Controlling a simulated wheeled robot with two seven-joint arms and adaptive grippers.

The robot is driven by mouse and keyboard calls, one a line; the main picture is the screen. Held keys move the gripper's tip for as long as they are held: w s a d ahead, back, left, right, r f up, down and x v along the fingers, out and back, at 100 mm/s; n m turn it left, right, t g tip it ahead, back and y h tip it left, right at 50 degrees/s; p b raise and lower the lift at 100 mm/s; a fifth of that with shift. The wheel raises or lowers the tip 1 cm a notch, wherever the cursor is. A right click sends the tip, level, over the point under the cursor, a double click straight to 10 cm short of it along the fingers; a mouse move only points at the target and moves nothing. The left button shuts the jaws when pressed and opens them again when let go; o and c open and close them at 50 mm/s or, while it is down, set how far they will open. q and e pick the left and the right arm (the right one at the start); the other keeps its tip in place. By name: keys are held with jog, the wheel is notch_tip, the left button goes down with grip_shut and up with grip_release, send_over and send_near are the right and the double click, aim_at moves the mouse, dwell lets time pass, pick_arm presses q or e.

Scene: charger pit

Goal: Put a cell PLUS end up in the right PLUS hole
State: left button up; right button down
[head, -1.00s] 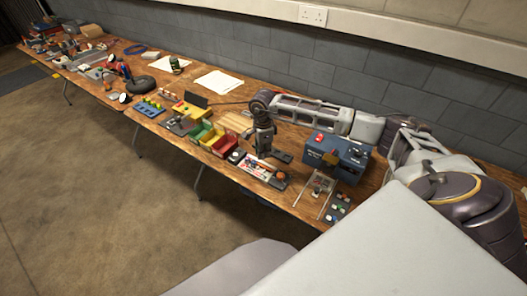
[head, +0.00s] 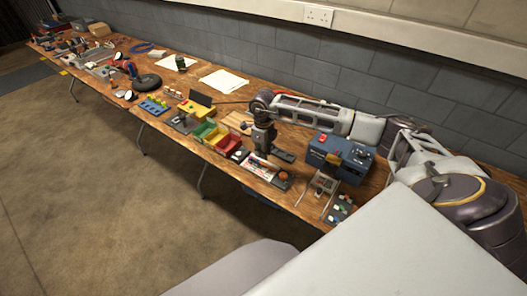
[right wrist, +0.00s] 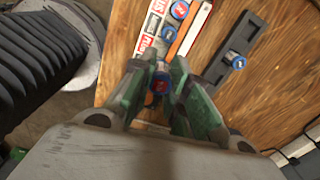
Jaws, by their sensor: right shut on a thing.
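My right gripper (head: 262,150) points down over the printed card or tray (head: 262,169) on the bench. In the right wrist view its green fingers (right wrist: 160,88) are shut on a cell (right wrist: 160,84), whose blue and red end shows between the fingertips. Two more cells, one (right wrist: 180,10) and another (right wrist: 169,33), stand on the printed strip beyond the fingers. A dark grey bar (right wrist: 246,33) lies to the right, with a blue-topped cell (right wrist: 238,62) on it. The bar also shows in the head view (head: 283,155). My left gripper is out of view.
A blue-grey box (head: 345,160) with a red part on top stands right of the gripper. Red (head: 226,144), yellow and green bins stand to its left. A small frame (head: 323,185) stands near the front edge. Papers (head: 221,81) lie farther back.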

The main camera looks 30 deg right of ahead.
jog(key=shift+m, duration=0.6)
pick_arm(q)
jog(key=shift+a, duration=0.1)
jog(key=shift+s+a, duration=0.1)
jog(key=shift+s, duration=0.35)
pick_arm(e)
jog(key=shift+f, duration=0.1)
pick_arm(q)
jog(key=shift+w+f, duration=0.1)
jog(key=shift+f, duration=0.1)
pick_arm(e)
jog(key=shift+f, duration=0.3)
